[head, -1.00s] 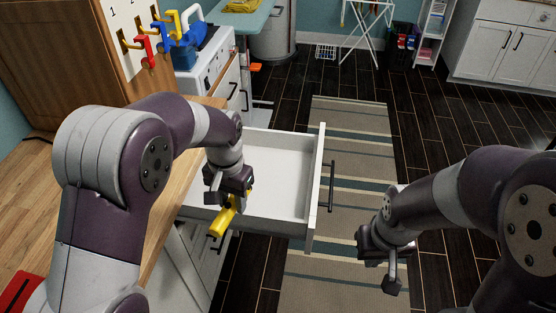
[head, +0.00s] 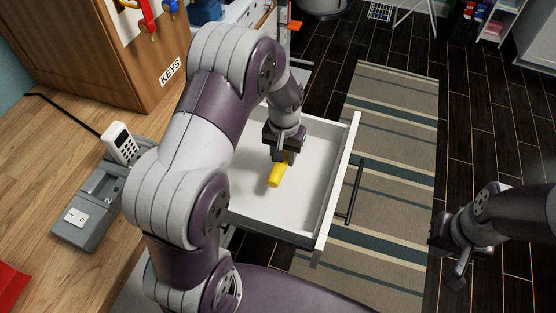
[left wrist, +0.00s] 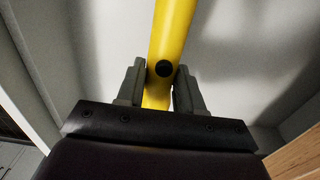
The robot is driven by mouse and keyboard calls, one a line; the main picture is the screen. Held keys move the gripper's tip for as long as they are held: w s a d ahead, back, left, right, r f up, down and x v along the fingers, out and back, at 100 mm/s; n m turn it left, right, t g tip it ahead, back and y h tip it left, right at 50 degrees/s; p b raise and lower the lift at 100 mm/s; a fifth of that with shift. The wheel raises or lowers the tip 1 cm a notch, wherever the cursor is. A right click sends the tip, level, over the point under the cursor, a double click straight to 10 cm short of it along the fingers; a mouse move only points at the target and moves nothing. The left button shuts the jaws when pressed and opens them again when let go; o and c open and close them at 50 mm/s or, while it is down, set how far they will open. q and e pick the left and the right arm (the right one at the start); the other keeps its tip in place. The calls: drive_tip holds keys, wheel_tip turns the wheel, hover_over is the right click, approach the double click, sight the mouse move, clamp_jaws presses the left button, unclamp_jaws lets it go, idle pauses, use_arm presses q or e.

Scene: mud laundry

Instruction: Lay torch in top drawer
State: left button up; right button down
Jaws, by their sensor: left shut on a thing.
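The yellow torch (head: 277,175) is in my left gripper (head: 285,155), which is shut on it. The left wrist view shows the torch (left wrist: 170,40) between the two fingers (left wrist: 160,88), with a dark round spot on its side. The torch is over the white inside of the open top drawer (head: 318,135); I cannot tell whether it touches the drawer floor. The drawer looks otherwise empty, though my left arm hides part of it. My right gripper (head: 455,270) is out to the right of the drawer, above the floor; its finger gap is not clear.
The drawer's dark handle (head: 355,190) faces a striped rug (head: 395,150). A wooden worktop (head: 60,150) at left carries a grey phone base (head: 85,215), a white handset (head: 120,143) and a wooden key cabinet (head: 95,50). A red object (head: 12,285) lies at the lower left.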

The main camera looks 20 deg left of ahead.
sight(280, 163)
use_arm(q)
drive_tip(key=shift+w+a+f, duration=0.1)
drive_tip(key=shift+a+f, duration=0.15)
drive_tip(key=shift+a, duration=0.25)
drive_tip(key=shift+a+f, duration=0.1)
drive_tip(key=shift+f, duration=0.15)
wheel_tip(280, 163, down, 3)
drive_tip(key=shift+r, duration=0.1)
drive_tip(key=shift+f, duration=0.45)
drive_tip(key=o, duration=1.1)
drive_tip(key=shift+f, duration=0.1)
drive_tip(key=shift+o, duration=0.2)
